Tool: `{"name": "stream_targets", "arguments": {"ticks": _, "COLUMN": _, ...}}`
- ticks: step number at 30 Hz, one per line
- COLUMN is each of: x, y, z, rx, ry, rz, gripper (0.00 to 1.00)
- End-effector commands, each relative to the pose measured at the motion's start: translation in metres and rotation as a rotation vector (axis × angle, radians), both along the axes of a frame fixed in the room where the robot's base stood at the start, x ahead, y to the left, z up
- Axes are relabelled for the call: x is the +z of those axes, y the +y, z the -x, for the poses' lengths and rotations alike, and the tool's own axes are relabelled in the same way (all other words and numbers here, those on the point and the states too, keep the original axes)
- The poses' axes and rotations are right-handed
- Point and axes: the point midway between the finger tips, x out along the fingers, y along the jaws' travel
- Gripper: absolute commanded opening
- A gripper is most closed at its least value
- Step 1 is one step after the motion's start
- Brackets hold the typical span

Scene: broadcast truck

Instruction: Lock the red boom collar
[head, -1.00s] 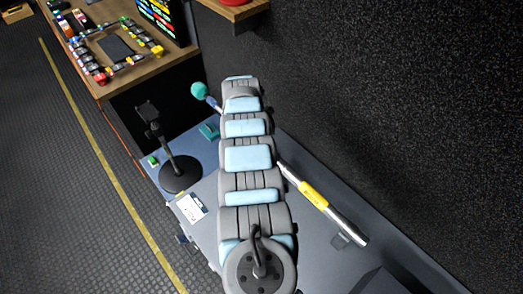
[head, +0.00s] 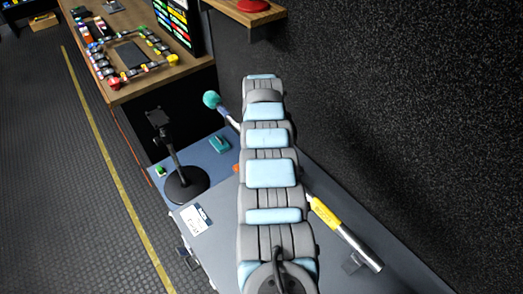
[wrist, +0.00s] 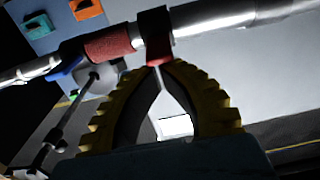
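The boom pole (head: 357,248) is silver with a yellow label and runs diagonally along the grey counter, under my arm, to a teal ball end (head: 211,99). My arm hides the red collar in the head view. In the wrist view the red boom collar (wrist: 110,43) is a textured sleeve around the pole, beside a black clamp (wrist: 155,20) with a short red tab (wrist: 158,50) hanging down. My gripper (wrist: 161,67) has its yellow ridged fingers nearly together at the tips. The tips are at the tab's lower end; I cannot tell whether they pinch it.
A black stand (head: 186,184) stands left of my arm. A teal block (head: 220,143) and an orange block (wrist: 86,9) lie near the pole. A white card (head: 195,219) lies on the counter. A dark wall (head: 420,120) closes off the right side.

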Motion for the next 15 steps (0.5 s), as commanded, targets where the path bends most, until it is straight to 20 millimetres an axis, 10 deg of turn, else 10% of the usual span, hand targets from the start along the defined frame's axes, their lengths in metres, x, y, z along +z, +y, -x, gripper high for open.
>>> {"name": "stream_targets", "arguments": {"ticks": 15, "x": 0.015, "y": 0.000, "z": 0.000, "rx": 0.000, "ry": 0.000, "rz": 0.000, "gripper": 0.00}}
